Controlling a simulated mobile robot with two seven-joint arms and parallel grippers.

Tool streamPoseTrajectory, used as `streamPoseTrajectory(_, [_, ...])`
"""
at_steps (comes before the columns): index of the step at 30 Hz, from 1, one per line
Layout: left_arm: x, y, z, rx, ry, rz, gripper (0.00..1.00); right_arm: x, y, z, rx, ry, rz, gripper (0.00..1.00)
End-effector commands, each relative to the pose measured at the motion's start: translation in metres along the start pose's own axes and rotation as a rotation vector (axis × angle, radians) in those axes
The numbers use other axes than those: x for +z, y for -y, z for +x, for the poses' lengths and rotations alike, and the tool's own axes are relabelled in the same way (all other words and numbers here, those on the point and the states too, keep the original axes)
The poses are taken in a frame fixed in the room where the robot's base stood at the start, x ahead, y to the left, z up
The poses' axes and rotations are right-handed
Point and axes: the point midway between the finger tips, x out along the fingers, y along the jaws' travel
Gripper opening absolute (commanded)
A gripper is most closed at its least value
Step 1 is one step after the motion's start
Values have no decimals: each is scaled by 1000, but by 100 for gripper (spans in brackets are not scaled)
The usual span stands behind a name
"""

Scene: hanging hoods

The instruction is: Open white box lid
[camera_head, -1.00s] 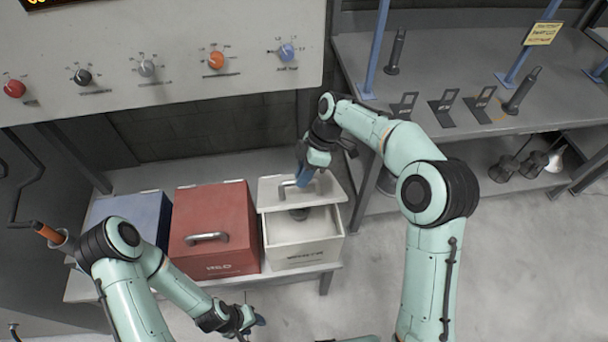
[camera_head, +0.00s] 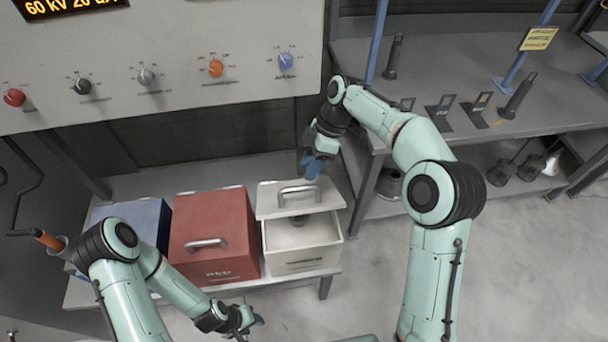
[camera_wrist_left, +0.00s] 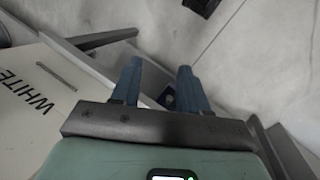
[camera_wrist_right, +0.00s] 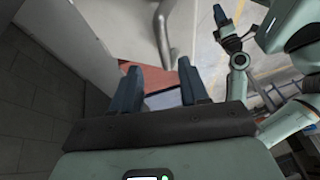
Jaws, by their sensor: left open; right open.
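The white box (camera_head: 302,252) stands at the right end of a low bench, and its front label shows in the left wrist view (camera_wrist_left: 38,98). Its lid (camera_head: 280,205) is raised and tilted back, so the inside shows with a dark object in it. The lid's metal handle (camera_head: 299,195) is free, and a metal handle also shows close up in the right wrist view (camera_wrist_right: 163,30). My right gripper (camera_head: 312,168) is open and empty, just above and behind the lid's right side. My left gripper (camera_head: 252,322) is open and empty, low in front of the bench.
A closed red box (camera_head: 215,225) stands left of the white box, and a blue box (camera_head: 140,215) stands left of that. A control panel with knobs (camera_head: 146,76) hangs above. A grey shelf table (camera_head: 440,70) holds stands at right. Open floor lies in front.

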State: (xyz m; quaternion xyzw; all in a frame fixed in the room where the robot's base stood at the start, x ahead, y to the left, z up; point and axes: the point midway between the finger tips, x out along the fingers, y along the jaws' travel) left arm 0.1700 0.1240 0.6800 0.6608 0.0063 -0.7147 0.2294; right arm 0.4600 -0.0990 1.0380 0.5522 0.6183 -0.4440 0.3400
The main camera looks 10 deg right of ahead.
Motion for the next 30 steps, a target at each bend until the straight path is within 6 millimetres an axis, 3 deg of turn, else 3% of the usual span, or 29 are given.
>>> streamPoseTrajectory(1, [-8,-5,-7,3,-10,3,44,-2,-3,-18,8,0,-2,44])
streamPoseTrajectory(3, [-12,-8,-10,5,-14,5,44,-2,-3,-33,8,0,-1,44])
streamPoseTrajectory(9, [-13,-9,-12,6,-17,6,44,0,-3,-61,3,0,0,44])
streamPoseTrajectory(22, [-12,-8,-11,5,-15,5,44,0,-2,-71,-1,1,0,44])
streamPoseTrajectory(23, [-12,-8,-11,5,-15,5,44,0,-2,-71,-1,1,0,38])
streamPoseTrajectory(26, [-7,-4,-5,2,-11,2,44,2,4,-63,-1,23,-13,5])
streamPoseTrajectory(27, [-1,2,2,0,-8,-1,44,4,9,-53,1,49,-30,0])
streamPoseTrajectory(30, [16,21,33,-10,-3,-13,44,14,28,-18,24,171,-117,0])
